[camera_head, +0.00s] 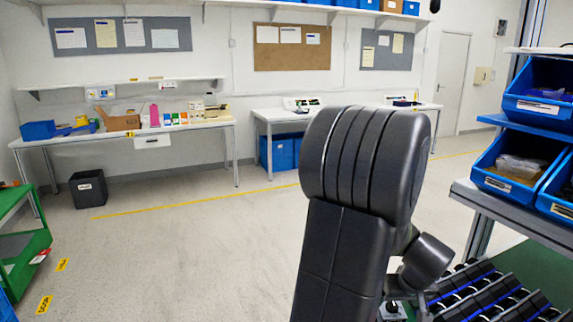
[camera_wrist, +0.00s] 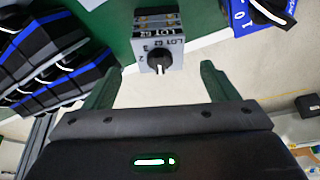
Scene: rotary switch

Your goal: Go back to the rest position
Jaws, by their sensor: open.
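In the wrist view, a small grey rotary switch box (camera_wrist: 172,57) marked LOT 62 has a black knob (camera_wrist: 159,62) with a white pointer line. It sits by the edge of a green surface (camera_wrist: 115,25). My gripper (camera_wrist: 160,69) is open, with one dark green finger to each side of the box in the picture. Nothing shows held between the fingers, and a gap seems to show on both sides. In the head view my dark arm fills the middle and hides most of the area around the switch; my gripper cannot be made out there.
Several black and blue units (camera_wrist: 60,45) lie left of the switch, and a blue unit with a black knob (camera_wrist: 262,14) is at upper right. A rack with blue bins (camera_head: 520,165) stands at right. A green cart (camera_head: 25,240) is at left. The floor (camera_head: 190,255) between is clear.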

